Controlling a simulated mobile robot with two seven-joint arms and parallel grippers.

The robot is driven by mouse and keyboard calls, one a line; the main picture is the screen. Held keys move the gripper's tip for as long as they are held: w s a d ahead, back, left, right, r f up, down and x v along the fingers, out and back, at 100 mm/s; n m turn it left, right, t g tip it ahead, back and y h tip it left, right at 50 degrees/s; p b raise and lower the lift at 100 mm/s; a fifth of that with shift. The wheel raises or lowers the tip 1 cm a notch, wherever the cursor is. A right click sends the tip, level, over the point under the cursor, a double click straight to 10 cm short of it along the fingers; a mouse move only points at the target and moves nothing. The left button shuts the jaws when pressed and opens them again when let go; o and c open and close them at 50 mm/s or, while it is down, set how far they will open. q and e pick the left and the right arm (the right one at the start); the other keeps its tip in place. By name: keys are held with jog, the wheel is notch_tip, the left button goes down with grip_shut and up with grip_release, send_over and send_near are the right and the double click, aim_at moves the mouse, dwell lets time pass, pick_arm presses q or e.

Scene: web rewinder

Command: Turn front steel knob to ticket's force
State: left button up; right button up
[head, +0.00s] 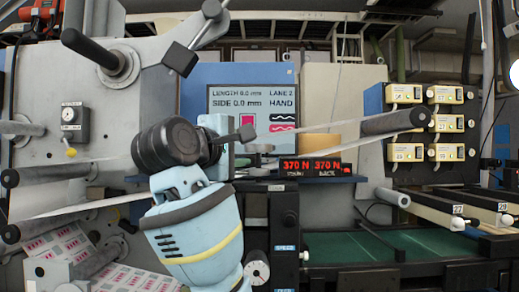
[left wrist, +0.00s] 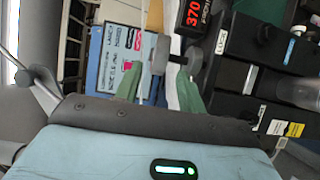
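A red display (head: 312,166) reads 370 N twice, with a label under each figure that looks like front and back. It also shows sideways in the left wrist view (left wrist: 195,13). My left gripper (head: 238,136) is in front of the machine, left of the display, at the end of my pale blue arm. Its fingers are hard to make out. A small grey and black part (left wrist: 194,62) lies ahead of my left wrist; I cannot tell whether it is the front steel knob or part of my gripper. No ticket can be clearly made out. My right gripper is out of view.
A screen (head: 252,103) shows length, side and lane above the display. A dark roller (head: 380,123) juts out right of it. A black box with a knob (head: 290,217) stands below. Printed web (head: 65,245) runs at lower left. A green bed (head: 360,246) lies at lower right.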

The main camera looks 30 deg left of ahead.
aim_at(258, 148)
pick_arm(q)
jog(key=shift+w+a, duration=0.15)
jog(key=shift+w, duration=1.8)
jog(key=shift+w+a, duration=0.1)
jog(key=shift+w, duration=1.85)
grip_shut()
